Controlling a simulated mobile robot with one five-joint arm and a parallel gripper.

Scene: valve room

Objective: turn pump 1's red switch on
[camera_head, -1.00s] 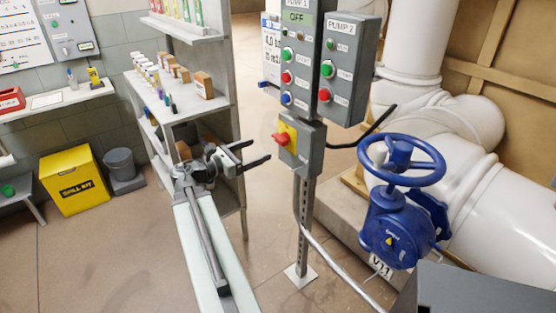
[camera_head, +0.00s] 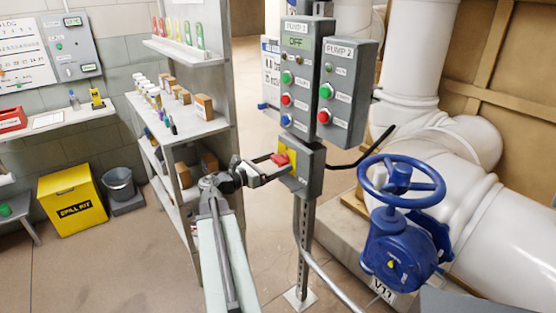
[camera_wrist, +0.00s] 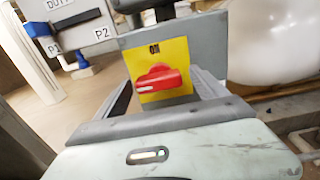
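Pump 1's red switch (camera_wrist: 160,78) is a red rotary handle on a yellow plate (camera_wrist: 174,50) with "ON" printed above it. The handle lies roughly sideways in the wrist view, with a white mark at its left end. The plate is on a grey box (camera_head: 310,174) under the PUMP 1 panel (camera_head: 309,78), whose display reads OFF. My gripper (camera_wrist: 162,84) is open, its fingers left and right of the red handle, with gaps visible on both sides. In the head view my gripper (camera_head: 281,165) reaches the switch from the left and partly hides it; contact cannot be told.
The PUMP 2 panel (camera_head: 347,90) is to the right of PUMP 1's. A blue valve handwheel (camera_head: 401,183) and white pipes (camera_head: 470,225) stand at the right. A shelf unit (camera_head: 190,130) is close to the left of my arm. A black cable (camera_head: 365,152) leaves the switch box.

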